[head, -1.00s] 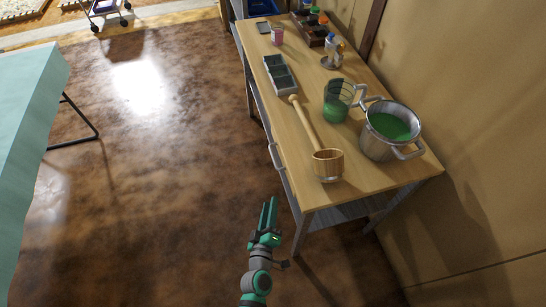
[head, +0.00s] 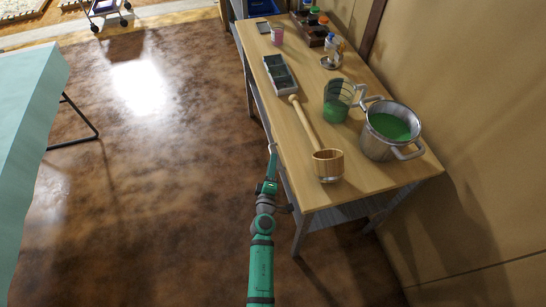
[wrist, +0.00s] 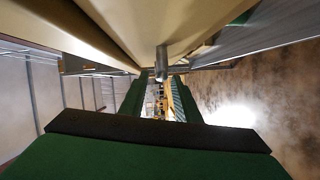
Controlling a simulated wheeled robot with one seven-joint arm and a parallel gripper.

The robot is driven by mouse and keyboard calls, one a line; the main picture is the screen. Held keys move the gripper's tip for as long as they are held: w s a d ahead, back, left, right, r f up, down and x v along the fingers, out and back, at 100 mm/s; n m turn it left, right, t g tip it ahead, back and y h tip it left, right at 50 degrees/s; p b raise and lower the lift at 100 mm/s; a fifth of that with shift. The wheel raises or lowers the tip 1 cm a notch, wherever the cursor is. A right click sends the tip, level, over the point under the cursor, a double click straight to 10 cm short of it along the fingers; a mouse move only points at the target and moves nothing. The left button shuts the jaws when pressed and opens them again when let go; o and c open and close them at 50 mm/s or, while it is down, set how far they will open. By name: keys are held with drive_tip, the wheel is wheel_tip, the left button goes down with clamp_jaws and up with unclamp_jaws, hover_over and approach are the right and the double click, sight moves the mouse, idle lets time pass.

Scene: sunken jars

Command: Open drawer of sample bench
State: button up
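The sample bench (head: 318,122) is a wooden-topped table with grey legs along the right wall. Its drawer is under the top on the left long side, and its front looks flush with the bench. The drawer's metal handle (head: 266,133) is partly hidden by my gripper (head: 272,152), which is at the handle beside that edge. In the wrist view, the two green fingers of my gripper (wrist: 160,97) are apart. A metal part of the handle (wrist: 161,63) shows between and just beyond them. I cannot tell whether either finger touches it.
A pale teal table (head: 28,130) is at the left. The floor between is clear.

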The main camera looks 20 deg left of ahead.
drive_tip(key=shift+x, duration=1.85)
clamp_jaws()
